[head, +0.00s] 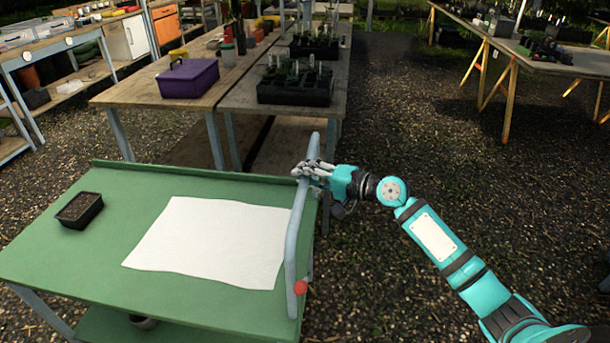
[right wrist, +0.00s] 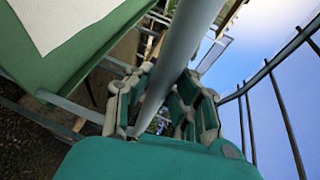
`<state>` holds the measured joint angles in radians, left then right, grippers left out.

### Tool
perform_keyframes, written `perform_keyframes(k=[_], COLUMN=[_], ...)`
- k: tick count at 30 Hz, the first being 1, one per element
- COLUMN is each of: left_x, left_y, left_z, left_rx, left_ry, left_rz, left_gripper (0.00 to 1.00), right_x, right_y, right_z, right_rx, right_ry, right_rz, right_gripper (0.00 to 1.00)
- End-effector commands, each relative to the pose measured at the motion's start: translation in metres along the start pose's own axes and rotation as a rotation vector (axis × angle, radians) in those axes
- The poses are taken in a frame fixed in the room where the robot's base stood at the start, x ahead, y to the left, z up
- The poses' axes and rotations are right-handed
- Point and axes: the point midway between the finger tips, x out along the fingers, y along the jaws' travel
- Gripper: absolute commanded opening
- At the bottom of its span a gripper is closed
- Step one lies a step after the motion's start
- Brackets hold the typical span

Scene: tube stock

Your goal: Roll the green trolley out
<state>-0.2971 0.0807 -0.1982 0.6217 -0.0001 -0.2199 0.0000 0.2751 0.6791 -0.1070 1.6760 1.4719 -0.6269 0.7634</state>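The green trolley (head: 105,262) stands at the lower left of the head view. A grey bar handle (head: 296,235) runs along its right end, with a red knob (head: 300,287) near its near end. My right gripper (head: 312,169) is at the far part of this handle. In the right wrist view the handle (right wrist: 184,45) passes between the fingers of my right gripper (right wrist: 164,90), which close against it from both sides. The green trolley top (right wrist: 85,62) shows there at upper left. My left gripper is not in view.
A white sheet (head: 210,240) and a small black tray (head: 80,210) lie on the trolley top. Wooden tables with a purple box (head: 188,80) and black plant trays (head: 295,87) stand just behind. Open gravel (head: 410,130) lies to the right, with another table (head: 520,50) farther back.

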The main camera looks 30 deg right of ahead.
Motion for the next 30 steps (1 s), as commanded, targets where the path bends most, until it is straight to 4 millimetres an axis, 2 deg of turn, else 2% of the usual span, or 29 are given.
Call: perform_keyframes(k=[1,6,14,17,20,30], left_x=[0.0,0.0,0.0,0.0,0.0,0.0], left_y=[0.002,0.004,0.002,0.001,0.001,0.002], left_z=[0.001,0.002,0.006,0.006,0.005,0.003], left_rx=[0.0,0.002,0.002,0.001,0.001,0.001], left_ry=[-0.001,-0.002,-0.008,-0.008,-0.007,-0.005], left_rz=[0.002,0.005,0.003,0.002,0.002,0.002], left_gripper=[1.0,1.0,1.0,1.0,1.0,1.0], right_x=[0.001,0.001,0.0,-0.007,-0.021,-0.092], right_y=[0.004,0.003,0.001,0.001,0.002,0.003], right_z=[0.002,0.001,0.001,0.0,0.0,0.001], right_rx=[0.005,0.003,0.0,0.0,0.0,0.001], right_ry=[-0.005,-0.003,-0.001,0.0,0.0,-0.002], right_rz=[0.007,0.004,0.001,0.002,0.003,0.007], right_gripper=[0.22,0.44,0.44,0.44,0.44,0.44])
